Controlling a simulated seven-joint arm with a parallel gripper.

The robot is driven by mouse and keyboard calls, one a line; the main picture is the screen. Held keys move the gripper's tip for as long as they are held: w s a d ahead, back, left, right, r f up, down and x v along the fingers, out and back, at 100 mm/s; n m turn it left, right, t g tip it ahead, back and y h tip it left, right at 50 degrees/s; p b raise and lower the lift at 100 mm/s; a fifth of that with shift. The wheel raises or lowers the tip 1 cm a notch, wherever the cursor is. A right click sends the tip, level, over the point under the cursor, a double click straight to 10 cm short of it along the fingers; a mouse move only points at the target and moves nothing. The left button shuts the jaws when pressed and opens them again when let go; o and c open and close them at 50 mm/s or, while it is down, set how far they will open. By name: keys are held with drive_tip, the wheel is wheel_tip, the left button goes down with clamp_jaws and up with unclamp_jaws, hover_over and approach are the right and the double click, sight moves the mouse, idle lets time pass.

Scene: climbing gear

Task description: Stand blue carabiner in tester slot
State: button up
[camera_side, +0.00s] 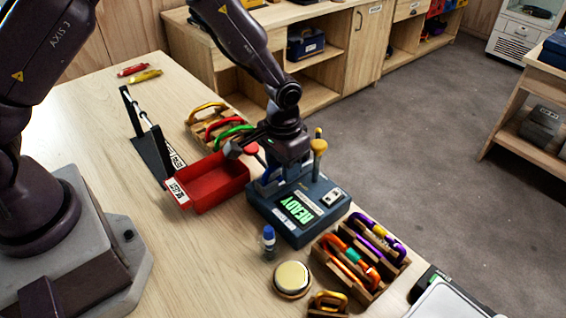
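The tester (262,208) is a dark blue-grey box on the table with a green display reading READY. My gripper (283,166) is low over the back part of the tester, pointing down. A blue piece, apparently the blue carabiner (266,182), shows just under the gripper at the tester's top. The gripper hides most of it, so I cannot tell whether it stands in the slot. The slot itself is hidden too. My fingertips are too small and covered to tell whether they are open or shut on the blue piece.
A yellow-knobbed post (318,148) stands close right of my gripper. A red tray (212,190) and black stand (150,150) are left. Carabiner racks stand behind (197,123) and right front (322,252). A blue-capped bottle (268,243) and round tin (292,279) are in front.

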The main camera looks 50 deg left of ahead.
wheel_tip(320, 180, up, 13)
drive_tip(key=s+a+r+t, duration=0.2)
drive_tip(key=s+a+r, duration=0.1)
drive_tip(key=s+r, duration=0.4)
drive_tip(key=s+a+r+t, duration=0.3)
drive_tip(key=s+r, duration=0.5)
drive_tip(key=s, duration=0.6)
drive_tip(key=shift+a+t, duration=0.3)
drive_tip(key=shift+a, duration=0.45)
drive_tip(key=shift+o, duration=0.2)
drive_tip(key=shift+r, duration=0.1)
